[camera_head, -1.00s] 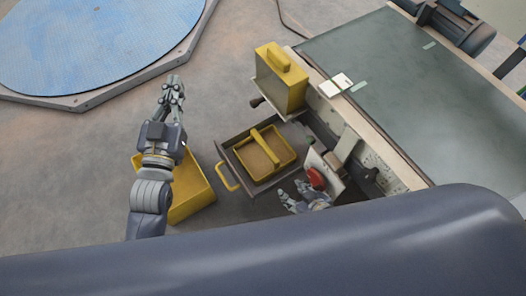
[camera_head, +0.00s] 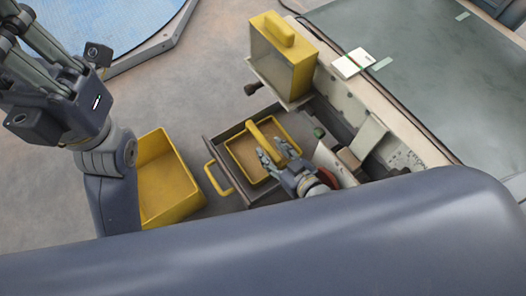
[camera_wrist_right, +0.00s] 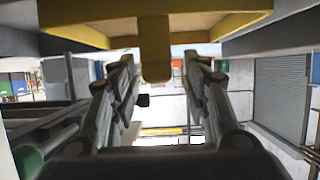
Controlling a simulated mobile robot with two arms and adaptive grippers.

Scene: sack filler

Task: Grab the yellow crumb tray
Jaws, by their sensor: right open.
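The yellow crumb tray (camera_head: 237,165) sits in a grey open drawer (camera_head: 210,147). It has a yellow rim, a brownish inside and a raised yellow bar handle (camera_head: 254,131) across it. My right gripper (camera_head: 271,156) is open over the tray's right part, near the handle, and hides some of it. In the right wrist view, the handle (camera_wrist_right: 155,47) reaches between the spread fingers (camera_wrist_right: 160,66), with the tray (camera_wrist_right: 85,18) behind. Contact with the handle cannot be told. My left gripper (camera_head: 22,38) is at the upper left, partly cut off, away from the tray.
The drawer's yellow pull (camera_head: 217,181) faces left. A yellow open bin (camera_head: 165,185) stands on the floor to the left. A yellow box (camera_head: 285,62) is fixed on the machine above the drawer. A red part (camera_head: 327,178) is beside my right wrist.

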